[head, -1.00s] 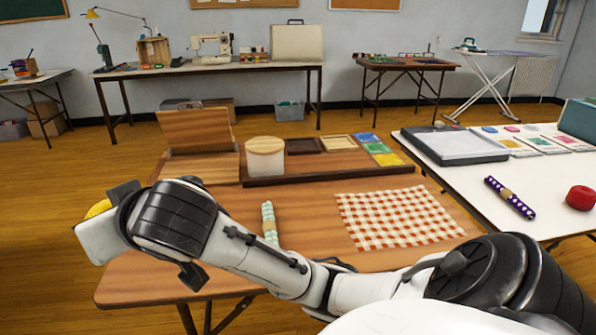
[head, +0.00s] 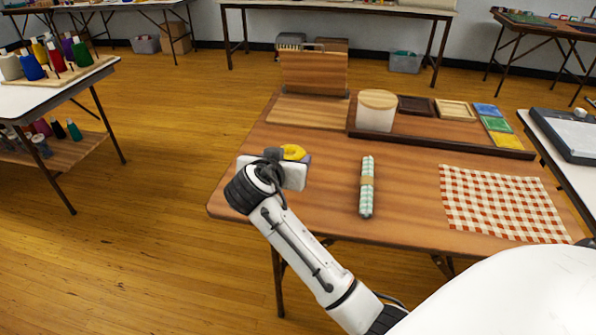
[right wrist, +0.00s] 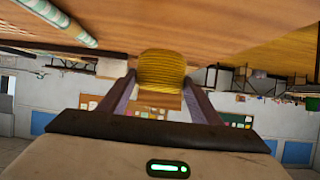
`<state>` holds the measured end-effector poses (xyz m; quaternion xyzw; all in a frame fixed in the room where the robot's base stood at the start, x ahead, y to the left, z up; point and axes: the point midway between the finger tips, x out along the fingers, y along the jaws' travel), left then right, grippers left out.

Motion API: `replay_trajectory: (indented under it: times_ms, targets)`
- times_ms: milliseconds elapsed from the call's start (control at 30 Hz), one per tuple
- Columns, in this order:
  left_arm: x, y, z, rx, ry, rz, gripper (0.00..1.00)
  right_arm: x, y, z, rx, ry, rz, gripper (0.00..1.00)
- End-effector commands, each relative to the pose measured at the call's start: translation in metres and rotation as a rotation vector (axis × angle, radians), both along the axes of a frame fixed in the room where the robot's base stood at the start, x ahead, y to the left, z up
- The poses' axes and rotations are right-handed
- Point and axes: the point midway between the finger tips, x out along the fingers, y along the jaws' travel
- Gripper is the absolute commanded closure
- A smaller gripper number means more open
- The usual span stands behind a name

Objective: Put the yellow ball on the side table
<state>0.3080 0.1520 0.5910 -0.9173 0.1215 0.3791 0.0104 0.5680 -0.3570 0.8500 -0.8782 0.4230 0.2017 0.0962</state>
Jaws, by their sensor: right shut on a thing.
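The yellow ball (head: 292,151) is in my right gripper (head: 294,157), at the left part of the wooden table (head: 310,195). In the right wrist view the ball (right wrist: 162,70), like wound yarn, sits between the two fingers of the gripper (right wrist: 160,88). In the head view the gripper body partly hides the ball. I cannot tell how high it is above the tabletop. Which table is the side table is not marked in the frames. My left gripper is not in view.
A white table with spools (head: 90,93) stands left. Floor between them is clear.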

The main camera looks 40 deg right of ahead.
Motion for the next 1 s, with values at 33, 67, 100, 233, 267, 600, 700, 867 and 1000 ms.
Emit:
replay_trajectory:
  times_ms: [33,67,100,233,267,600,700,867,1000]
  targets:
    - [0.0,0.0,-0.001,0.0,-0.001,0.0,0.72,-0.001,-0.001,-0.009,-0.003,0.003,0.001,0.64]
    - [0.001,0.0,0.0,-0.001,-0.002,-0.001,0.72,0.0,-0.001,-0.012,-0.002,0.001,0.0,0.64]
    - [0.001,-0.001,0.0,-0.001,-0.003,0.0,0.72,0.0,-0.001,-0.015,-0.002,0.001,0.0,0.64]
    - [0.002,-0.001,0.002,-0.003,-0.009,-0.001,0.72,0.0,0.0,-0.028,-0.002,0.002,0.001,0.64]
    - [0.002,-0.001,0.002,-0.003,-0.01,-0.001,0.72,-0.001,0.0,-0.033,-0.002,0.002,0.001,0.64]
    - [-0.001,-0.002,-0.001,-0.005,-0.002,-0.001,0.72,0.0,0.0,-0.055,0.0,-0.002,0.0,0.64]
    - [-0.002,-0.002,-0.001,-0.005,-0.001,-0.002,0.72,0.0,0.0,-0.055,0.0,-0.002,0.0,0.64]
    - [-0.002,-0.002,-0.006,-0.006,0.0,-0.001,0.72,0.0,0.0,-0.061,0.001,-0.001,0.0,0.64]
    - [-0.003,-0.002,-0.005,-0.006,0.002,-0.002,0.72,0.0,0.0,-0.059,0.0,0.0,0.001,0.23]
